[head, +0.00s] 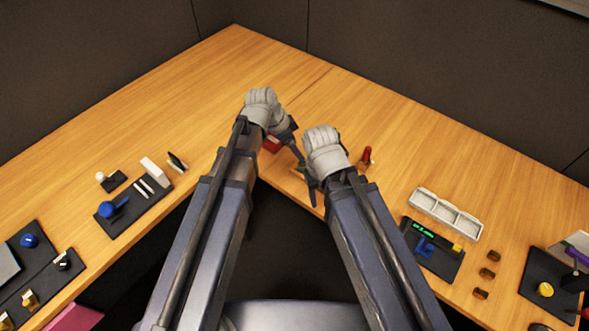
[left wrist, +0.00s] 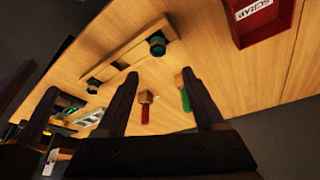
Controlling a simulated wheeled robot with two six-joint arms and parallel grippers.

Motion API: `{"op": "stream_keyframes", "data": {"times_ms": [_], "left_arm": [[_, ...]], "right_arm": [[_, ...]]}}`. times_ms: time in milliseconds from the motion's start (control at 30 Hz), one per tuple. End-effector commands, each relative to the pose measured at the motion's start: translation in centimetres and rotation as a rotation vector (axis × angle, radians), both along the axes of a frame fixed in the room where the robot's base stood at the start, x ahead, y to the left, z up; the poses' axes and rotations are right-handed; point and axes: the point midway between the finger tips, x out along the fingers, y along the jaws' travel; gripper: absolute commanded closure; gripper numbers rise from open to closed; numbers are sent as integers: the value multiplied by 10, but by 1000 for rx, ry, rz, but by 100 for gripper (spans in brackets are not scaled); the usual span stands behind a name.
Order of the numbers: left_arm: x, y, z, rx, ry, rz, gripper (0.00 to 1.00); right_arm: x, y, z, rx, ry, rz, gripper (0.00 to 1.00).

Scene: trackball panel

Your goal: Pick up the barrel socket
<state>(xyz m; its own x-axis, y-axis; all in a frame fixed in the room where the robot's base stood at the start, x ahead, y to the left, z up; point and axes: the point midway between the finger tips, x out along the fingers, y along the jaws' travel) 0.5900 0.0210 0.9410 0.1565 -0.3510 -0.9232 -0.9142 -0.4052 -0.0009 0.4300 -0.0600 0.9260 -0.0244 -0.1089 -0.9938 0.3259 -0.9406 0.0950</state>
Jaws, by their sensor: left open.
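My left gripper (head: 296,150) is over the table near its inner corner. In the left wrist view its two fingers (left wrist: 160,76) stand apart with nothing held between them. My right gripper (head: 312,188) is close beside it; two dark fingers at the left of the left wrist view (left wrist: 36,82) look like its own, spread apart. I cannot tell for sure which thing is the barrel socket. Two dark teal round pieces sit on a wooden strip beyond the left fingertips: one at its far end (left wrist: 157,45), one at its near end (left wrist: 93,86).
A red scrap bin (left wrist: 262,18) stands near the left gripper. A red-handled tool (left wrist: 146,110) and a green-handled one (left wrist: 185,97) lie on the table. A white divided tray (head: 446,213) and a dark panel (head: 435,258) are to the right. The back of the table is clear.

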Motion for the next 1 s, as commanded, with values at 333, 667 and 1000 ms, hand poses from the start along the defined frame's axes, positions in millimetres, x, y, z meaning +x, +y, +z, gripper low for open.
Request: {"op": "stream_keyframes", "data": {"times_ms": [333,667,1000], "left_arm": [[3,-8,-26,1,1,1,30],[2,-8,-36,2,2,2,30],[4,-13,-76,1,2,1,30]], "right_arm": [[0,0,-26,0,0,0,45],[0,0,-36,0,0,0,45],[0,0,-76,0,0,0,45]]}}
